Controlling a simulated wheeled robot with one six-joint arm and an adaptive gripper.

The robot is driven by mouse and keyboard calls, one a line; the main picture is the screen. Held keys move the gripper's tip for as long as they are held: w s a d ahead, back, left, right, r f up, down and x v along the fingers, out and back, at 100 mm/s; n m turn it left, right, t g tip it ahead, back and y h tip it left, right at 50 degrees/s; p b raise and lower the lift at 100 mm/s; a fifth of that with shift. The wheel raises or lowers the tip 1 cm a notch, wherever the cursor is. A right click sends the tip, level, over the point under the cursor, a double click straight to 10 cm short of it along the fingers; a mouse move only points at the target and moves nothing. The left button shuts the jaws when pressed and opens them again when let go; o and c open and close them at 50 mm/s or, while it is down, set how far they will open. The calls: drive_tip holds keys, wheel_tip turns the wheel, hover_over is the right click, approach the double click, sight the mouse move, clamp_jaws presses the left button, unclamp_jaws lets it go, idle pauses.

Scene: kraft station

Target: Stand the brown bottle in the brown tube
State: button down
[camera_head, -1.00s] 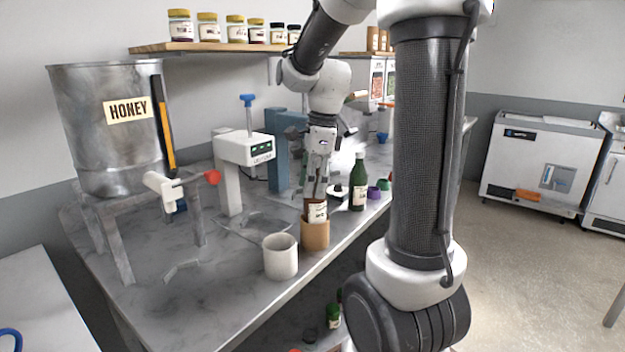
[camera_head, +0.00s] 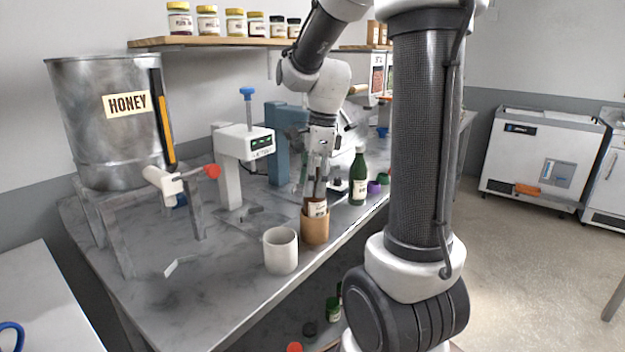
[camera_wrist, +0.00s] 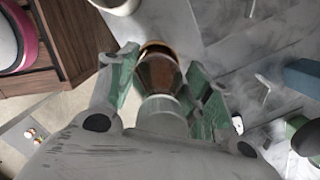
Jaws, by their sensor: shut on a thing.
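The brown bottle (camera_head: 316,208) is upright with its lower part inside the brown tube (camera_head: 315,230), which stands on the grey counter near its front edge. My gripper (camera_head: 316,190) points down over the tube and is shut on the bottle's upper part. In the wrist view the bottle (camera_wrist: 160,74) sits between the fingers of my gripper (camera_wrist: 163,85), and the tube's rim (camera_wrist: 157,45) shows just beyond it. The bottle's base is hidden in the tube, so I cannot tell whether it touches the bottom.
A whitish cup (camera_head: 281,250) stands close to the left of the tube. A green bottle (camera_head: 358,178) and a purple lid (camera_head: 374,187) are to the right. A white dispenser (camera_head: 240,150) stands behind. The front left of the counter (camera_head: 200,295) is clear.

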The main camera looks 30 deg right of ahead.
drive_tip(key=shift+f, duration=0.8)
drive_tip(key=c, duration=0.6)
unclamp_jaws()
drive_tip(key=shift+o, duration=0.2)
drive_tip(key=o, duration=0.6)
drive_tip(key=shift+c, duration=0.2)
drive_tip(key=shift+r, duration=0.15)
drive_tip(key=shift+r, duration=4.35)
